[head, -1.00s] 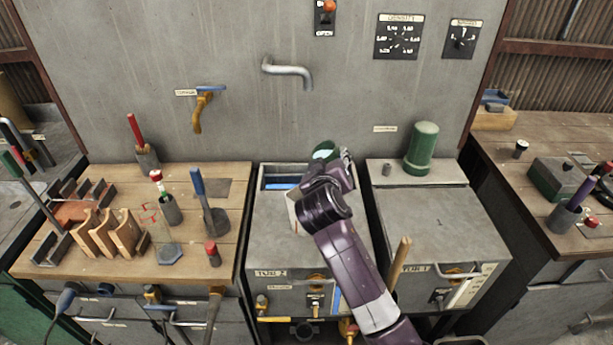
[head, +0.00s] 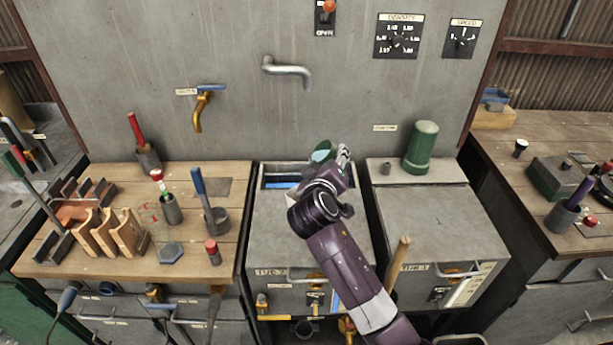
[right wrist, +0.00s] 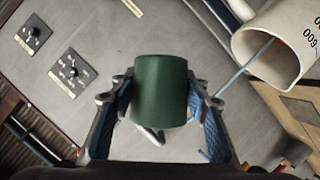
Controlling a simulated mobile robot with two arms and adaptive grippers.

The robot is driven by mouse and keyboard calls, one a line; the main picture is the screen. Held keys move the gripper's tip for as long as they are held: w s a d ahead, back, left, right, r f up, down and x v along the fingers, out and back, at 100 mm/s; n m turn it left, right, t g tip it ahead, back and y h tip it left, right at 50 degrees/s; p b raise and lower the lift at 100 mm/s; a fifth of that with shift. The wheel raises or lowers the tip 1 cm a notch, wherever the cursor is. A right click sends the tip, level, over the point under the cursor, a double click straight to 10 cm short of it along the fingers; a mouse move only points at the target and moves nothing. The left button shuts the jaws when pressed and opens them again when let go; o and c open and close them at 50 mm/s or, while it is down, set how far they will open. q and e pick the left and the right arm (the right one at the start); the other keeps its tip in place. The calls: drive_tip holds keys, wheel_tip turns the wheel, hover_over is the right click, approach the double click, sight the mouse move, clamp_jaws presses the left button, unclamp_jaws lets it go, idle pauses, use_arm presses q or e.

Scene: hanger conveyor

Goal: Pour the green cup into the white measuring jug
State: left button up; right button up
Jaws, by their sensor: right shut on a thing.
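The green cup (head: 321,154) is in my right gripper, above the back of the left tub. The white measuring jug (right wrist: 270,60) with dark numbers is at the upper right there, apart from the cup. A thin blue line crosses its opening; I cannot tell what it is. In the head view my right arm seems to hide the jug. My left gripper is not in view.
The left tub (head: 262,215) has an open slot with blue inside. A large green cylinder (head: 421,148) stands on the right tub (head: 440,225). A metal spout (head: 288,70) juts from the wall above. The left bench (head: 130,262) holds racks and tools.

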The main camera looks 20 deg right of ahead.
drive_tip(key=shift+n+h, duration=0.3)
drive_tip(key=shift+n, duration=0.2)
idle(0.4)
drive_tip(key=shift+n, duration=0.5)
drive_tip(key=shift+n+h, duration=0.5)
drive_tip(key=shift+f, duration=0.1)
idle(0.3)
drive_tip(key=shift+a+n+t, duration=0.1)
drive_tip(key=shift+n+t, duration=0.2)
drive_tip(key=shift+n, duration=0.1)
